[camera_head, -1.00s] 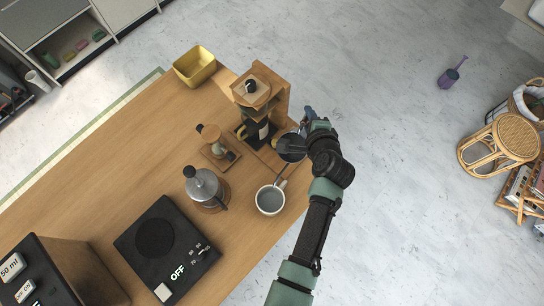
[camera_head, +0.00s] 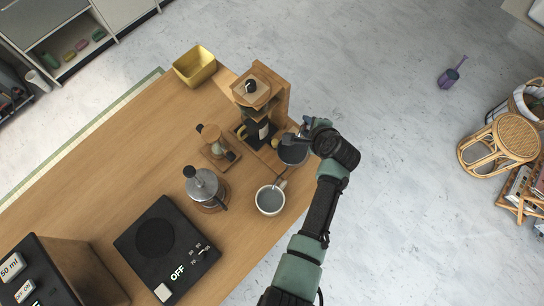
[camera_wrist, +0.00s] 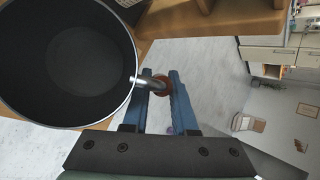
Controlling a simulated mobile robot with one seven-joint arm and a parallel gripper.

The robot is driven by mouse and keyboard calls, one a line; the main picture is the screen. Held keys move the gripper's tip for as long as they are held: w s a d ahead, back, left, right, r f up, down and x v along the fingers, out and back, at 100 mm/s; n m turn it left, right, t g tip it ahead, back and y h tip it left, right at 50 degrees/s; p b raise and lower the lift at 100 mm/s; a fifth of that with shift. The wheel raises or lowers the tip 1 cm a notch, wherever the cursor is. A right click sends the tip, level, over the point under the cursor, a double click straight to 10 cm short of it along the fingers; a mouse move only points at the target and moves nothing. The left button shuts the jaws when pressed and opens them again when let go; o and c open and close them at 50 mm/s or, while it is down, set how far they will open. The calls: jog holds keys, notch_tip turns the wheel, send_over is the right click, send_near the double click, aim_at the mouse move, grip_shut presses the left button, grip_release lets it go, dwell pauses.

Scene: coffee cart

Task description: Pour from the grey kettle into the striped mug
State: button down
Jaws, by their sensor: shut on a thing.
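My gripper (camera_wrist: 158,95) is shut on the handle of the grey kettle (camera_head: 293,152), a round, lidless vessel at the table's right edge. In the wrist view the kettle (camera_wrist: 75,62) shows its wide mouth and dark inside; I cannot make out liquid there. In the head view a thin line, apparently its spout, runs from the kettle towards a pale mug (camera_head: 259,204), and its tip looks to be over the mug's rim. This mug stands upright just below the kettle in the picture; its stripes cannot be made out. No stream is visible.
A wooden stand with a dark carafe (camera_head: 258,130) is close above-left of the kettle. A yellow bin (camera_head: 195,66) is at the far edge. Open floor lies right.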

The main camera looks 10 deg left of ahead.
jog(key=shift+w+f+m+g+y+b, duration=0.1)
jog(key=shift+f+m+g+y+b, duration=0.15)
jog(key=shift+f+g+b, duration=0.95)
jog(key=shift+w+f+m+g+y+b, duration=0.1)
jog(key=shift+f+m+g+y+b, duration=0.2)
jog(key=shift+f+b, duration=0.95)
jog(key=shift+f+p, duration=0.25)
jog(key=shift+p, duration=0.35)
jog(key=shift+r+p, duration=2.3)
jog(key=shift+r, duration=0.05)
